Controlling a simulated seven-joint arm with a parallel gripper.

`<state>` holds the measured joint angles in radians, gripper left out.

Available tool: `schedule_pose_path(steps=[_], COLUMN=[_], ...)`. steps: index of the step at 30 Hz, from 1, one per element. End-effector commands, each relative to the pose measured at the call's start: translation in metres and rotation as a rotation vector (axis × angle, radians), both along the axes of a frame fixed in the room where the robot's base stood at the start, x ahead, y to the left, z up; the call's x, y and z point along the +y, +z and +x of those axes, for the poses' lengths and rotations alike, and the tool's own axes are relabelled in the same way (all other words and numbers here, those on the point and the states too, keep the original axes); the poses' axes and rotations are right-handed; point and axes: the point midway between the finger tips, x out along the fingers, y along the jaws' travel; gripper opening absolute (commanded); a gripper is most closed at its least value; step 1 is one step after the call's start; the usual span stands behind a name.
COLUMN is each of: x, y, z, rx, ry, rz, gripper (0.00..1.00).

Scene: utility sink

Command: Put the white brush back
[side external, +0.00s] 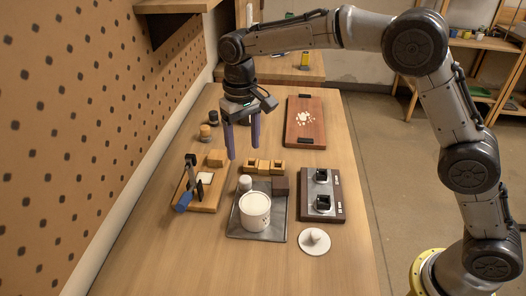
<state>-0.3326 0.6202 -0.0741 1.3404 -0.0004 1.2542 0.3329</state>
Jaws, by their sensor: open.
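I cannot clearly pick out a white brush. White things in view are a large white pot (255,211) on a grey tray (240,234), a small white round-topped piece (245,182) at the tray's back left, and a flat white disc with a knob (314,240) on the table at the tray's right. A wooden board (211,196) left of the tray carries a dark upright tool, a blue block (184,201) and a small white piece (205,178). My gripper (243,151) points down, open and empty, above the table behind the tray.
Wooden blocks (264,166) and a dark block (280,187) sit at the tray's back. A dark plate with two black holders (341,213) stands right of the tray. A red-brown board (317,133) with white bits lies farther back. The table's front is clear. A pegboard wall (90,120) borders the left.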

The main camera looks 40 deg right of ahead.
Motion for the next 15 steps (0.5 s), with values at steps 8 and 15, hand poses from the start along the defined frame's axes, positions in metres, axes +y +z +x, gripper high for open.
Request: schedule_pose_path(steps=[8,15], x=[-0.002,-0.041], y=[0.005,0.054], z=[-0.002,-0.041], rx=[-0.005,-0.081], ry=[-0.001,-0.005], rz=[0.002,0.023], gripper=[0.70,0.70])
